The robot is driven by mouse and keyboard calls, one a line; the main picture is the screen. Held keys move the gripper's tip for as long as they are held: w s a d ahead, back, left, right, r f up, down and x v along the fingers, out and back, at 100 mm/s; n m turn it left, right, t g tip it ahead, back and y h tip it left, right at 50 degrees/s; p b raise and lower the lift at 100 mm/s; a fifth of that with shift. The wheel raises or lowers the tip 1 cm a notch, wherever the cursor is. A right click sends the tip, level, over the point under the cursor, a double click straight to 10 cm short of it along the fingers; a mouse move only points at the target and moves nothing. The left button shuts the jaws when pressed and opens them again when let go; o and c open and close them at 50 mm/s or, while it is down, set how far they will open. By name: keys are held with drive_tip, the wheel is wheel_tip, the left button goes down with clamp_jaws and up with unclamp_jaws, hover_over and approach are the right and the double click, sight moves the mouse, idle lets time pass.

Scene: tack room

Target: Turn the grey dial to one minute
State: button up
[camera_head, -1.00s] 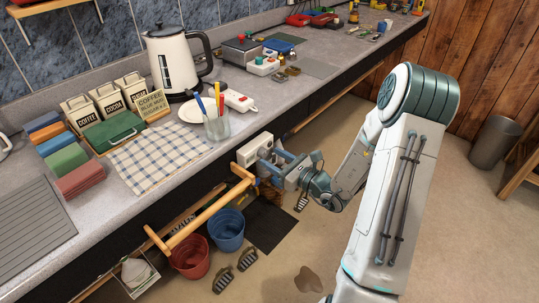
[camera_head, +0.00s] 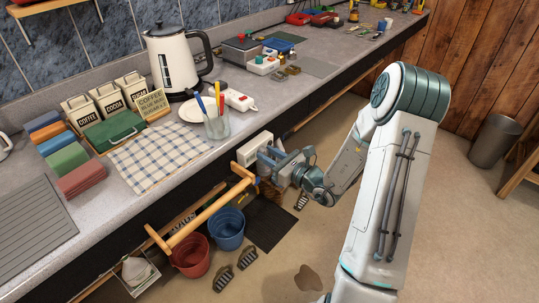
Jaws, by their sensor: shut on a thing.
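A white box (camera_head: 250,149) is fixed to the front of the counter, below the edge. My gripper (camera_head: 268,159) is at the right side of this box, its blue-grey fingers shut on the grey dial at the box's face. The dial itself is hidden by the fingers, so its mark and setting cannot be read.
A wooden rail (camera_head: 205,213) sticks out below the counter, just left of my gripper. A blue bucket (camera_head: 227,230) and a red bucket (camera_head: 190,256) stand beneath it. A glass of pens (camera_head: 216,124) stands on the counter edge above.

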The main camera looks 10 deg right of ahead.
drive_tip(key=shift+r, duration=0.1)
drive_tip(key=m+p, duration=0.2)
drive_tip(key=m, duration=0.1)
drive_tip(key=shift+r+p, duration=0.1)
drive_tip(key=shift+p, duration=0.3)
drive_tip(key=m+p, duration=0.2)
drive_tip(key=shift+d+m, duration=0.1)
drive_tip(key=shift+m, duration=0.3)
drive_tip(key=m+p, duration=0.3)
drive_tip(key=shift+w+f+m+p, duration=0.1)
drive_tip(key=shift+f+m+p, duration=0.1)
drive_tip(key=shift+m+p, duration=0.9)
drive_tip(key=shift+m, duration=0.4)
drive_tip(key=o, duration=1)
drive_tip(key=shift+c, duration=0.2)
